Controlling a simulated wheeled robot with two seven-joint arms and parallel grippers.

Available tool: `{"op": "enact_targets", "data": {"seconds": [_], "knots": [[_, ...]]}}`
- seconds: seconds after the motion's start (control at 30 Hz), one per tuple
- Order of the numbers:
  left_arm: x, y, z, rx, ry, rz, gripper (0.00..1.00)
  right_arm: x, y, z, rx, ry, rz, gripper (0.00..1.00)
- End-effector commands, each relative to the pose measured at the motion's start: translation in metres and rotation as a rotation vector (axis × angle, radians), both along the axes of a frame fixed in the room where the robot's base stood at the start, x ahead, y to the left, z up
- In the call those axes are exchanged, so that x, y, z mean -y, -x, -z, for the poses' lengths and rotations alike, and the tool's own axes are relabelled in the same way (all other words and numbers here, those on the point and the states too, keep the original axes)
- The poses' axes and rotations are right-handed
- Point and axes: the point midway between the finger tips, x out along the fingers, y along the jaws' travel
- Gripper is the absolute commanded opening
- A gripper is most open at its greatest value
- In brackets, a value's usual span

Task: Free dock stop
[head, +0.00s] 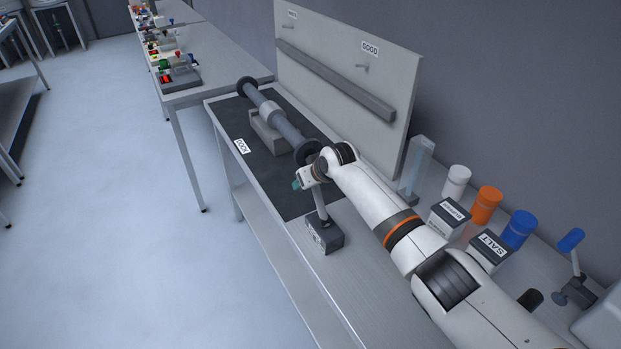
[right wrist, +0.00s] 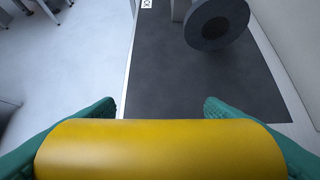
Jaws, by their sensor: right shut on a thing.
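My right gripper (head: 298,184) is shut on a yellow cylindrical handle (right wrist: 160,150). In the right wrist view the handle lies across between the green fingers. In the head view the gripper hides the handle, at the top of a grey post rising from a dark block (head: 325,236) on the bench. The post leans slightly. A dark mat with a DOCK label (head: 241,146) lies just beyond. A grey flanged tube (head: 286,128) rests on a cradle (head: 268,135) on the mat; its near flange also shows in the right wrist view (right wrist: 213,22). My left gripper is not in view.
A backboard (head: 345,75) with a GOOD label stands behind the mat. A clear column (head: 417,165), white, orange and blue jars, a SALT box (head: 490,250) and a blue-handled lever (head: 571,240) stand at right.

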Motion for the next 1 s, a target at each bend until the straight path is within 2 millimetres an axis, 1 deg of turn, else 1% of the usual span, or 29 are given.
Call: {"op": "enact_targets", "data": {"seconds": [0.03, 0.13, 1.0], "knots": [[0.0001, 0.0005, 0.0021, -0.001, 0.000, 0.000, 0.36, 0.0005, 0.0042, 0.0117, -0.016, 0.005, 0.000, 0.22], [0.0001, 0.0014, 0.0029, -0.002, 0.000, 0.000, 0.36, 0.0011, 0.0048, 0.0150, -0.017, 0.007, 0.000, 0.22], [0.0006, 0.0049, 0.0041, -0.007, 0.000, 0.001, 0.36, 0.0028, 0.0060, 0.0192, -0.023, 0.013, 0.000, 0.23]]}}
